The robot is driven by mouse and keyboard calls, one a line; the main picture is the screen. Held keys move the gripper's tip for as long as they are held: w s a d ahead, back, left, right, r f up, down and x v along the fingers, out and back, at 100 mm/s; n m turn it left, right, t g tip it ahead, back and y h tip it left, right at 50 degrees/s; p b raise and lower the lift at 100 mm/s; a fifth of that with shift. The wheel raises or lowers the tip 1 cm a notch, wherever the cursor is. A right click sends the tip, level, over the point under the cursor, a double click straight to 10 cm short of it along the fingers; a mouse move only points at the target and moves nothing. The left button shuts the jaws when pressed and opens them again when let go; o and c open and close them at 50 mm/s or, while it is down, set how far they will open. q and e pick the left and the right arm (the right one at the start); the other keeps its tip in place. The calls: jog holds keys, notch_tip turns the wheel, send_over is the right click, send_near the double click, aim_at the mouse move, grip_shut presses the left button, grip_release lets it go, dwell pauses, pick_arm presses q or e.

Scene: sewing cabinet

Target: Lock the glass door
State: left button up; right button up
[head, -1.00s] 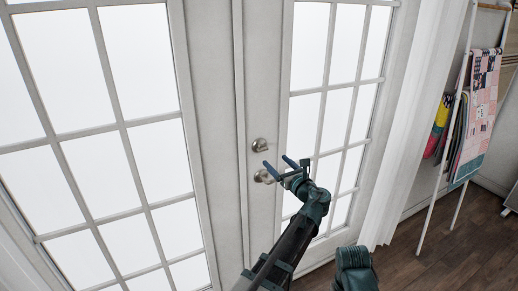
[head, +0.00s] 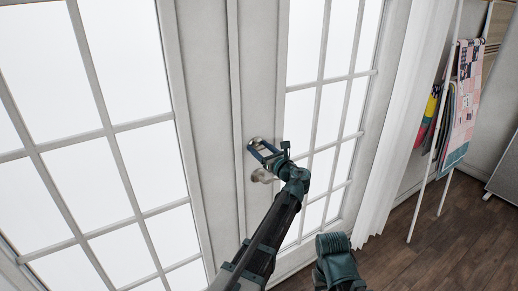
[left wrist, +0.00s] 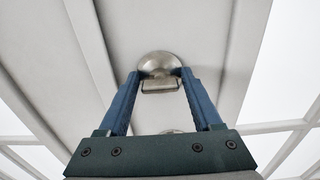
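The glass door (head: 205,120) has white frames and many panes. On its middle stile sits a round metal lock with a thumb-turn (left wrist: 160,86), and just below it a metal door knob (head: 262,175). My left gripper (head: 257,145) is at the lock. In the left wrist view its two blue fingers (left wrist: 160,76) stand apart, one on each side of the thumb-turn, which lies crosswise between the tips. Whether the tips touch it, I cannot tell. The door knob is mostly hidden behind the gripper body in that view. My right gripper is out of view.
A white curtain (head: 400,130) hangs to the right of the door. Further right a white ladder rack (head: 432,170) holds folded fabrics (head: 465,105). The wooden floor (head: 435,240) at the lower right is mostly clear.

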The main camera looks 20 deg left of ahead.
pick_arm(q)
grip_shut()
jog(key=shift+n, duration=0.3)
jog(key=n, duration=0.3)
jog(key=shift+n, duration=0.4)
jog(key=n, duration=0.4)
jog(key=shift+s+n, duration=0.1)
jog(key=shift+n, duration=0.2)
jog(key=n, duration=0.4)
jog(key=shift+a+f, duration=0.1)
jog(key=shift+n, duration=2.5)
